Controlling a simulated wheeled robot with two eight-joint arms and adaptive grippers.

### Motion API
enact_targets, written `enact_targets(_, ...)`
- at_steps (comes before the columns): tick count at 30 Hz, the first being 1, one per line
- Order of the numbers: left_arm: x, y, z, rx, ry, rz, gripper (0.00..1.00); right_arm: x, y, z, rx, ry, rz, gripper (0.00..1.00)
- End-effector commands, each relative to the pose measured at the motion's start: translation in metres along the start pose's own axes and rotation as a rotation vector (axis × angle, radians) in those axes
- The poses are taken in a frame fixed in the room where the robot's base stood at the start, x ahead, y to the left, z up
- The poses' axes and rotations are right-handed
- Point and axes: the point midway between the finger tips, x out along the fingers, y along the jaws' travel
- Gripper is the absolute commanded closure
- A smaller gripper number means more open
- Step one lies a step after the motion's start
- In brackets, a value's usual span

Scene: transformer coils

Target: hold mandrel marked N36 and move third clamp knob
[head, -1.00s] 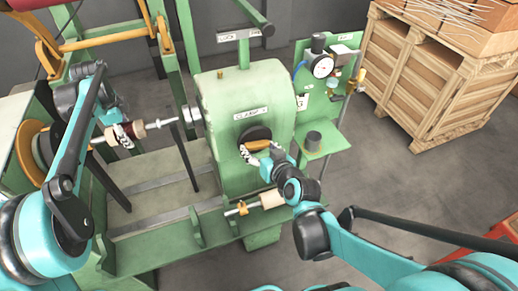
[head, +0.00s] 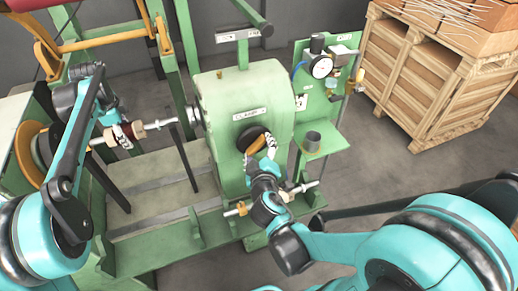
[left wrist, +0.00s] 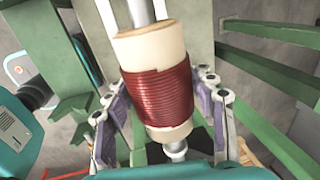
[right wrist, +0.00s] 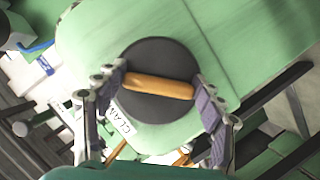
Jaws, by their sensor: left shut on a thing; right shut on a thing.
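The mandrel (head: 138,130) lies on a horizontal shaft at left; the left wrist view shows its dark red winding (left wrist: 157,95) between cream ends. No N36 mark is readable. My left gripper (head: 122,135) is shut on it, one finger on each side. The clamp knob (right wrist: 158,56) is a dark round disc with an orange bar handle (right wrist: 160,86), on the front of the green housing (head: 225,165). My right gripper (right wrist: 160,87) is shut on the handle, a finger at each end. In the head view the right gripper (head: 262,146) partly hides the handle, which sits tilted.
A green side panel (head: 312,105) with a dial gauge (head: 321,67) and a small shelf with a grey cup (head: 312,140) stands right of the housing. A lower shaft (head: 305,187) passes behind my right arm. A wooden crate (head: 430,80) is at the back right.

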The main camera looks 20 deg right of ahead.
Motion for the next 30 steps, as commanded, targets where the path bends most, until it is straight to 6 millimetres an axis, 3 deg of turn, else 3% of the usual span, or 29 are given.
enact_targets(15, -0.0005, 0.0004, 0.0021, -0.004, -0.002, 0.002, 1.00, 0.0034, 0.0021, -0.0040, -0.319, 0.003, 0.132, 0.59)
enact_targets(30, -0.0006, 0.0002, 0.0023, -0.003, -0.003, 0.001, 1.00, 0.0029, 0.0037, -0.0040, -0.380, 0.000, 0.159, 0.57)
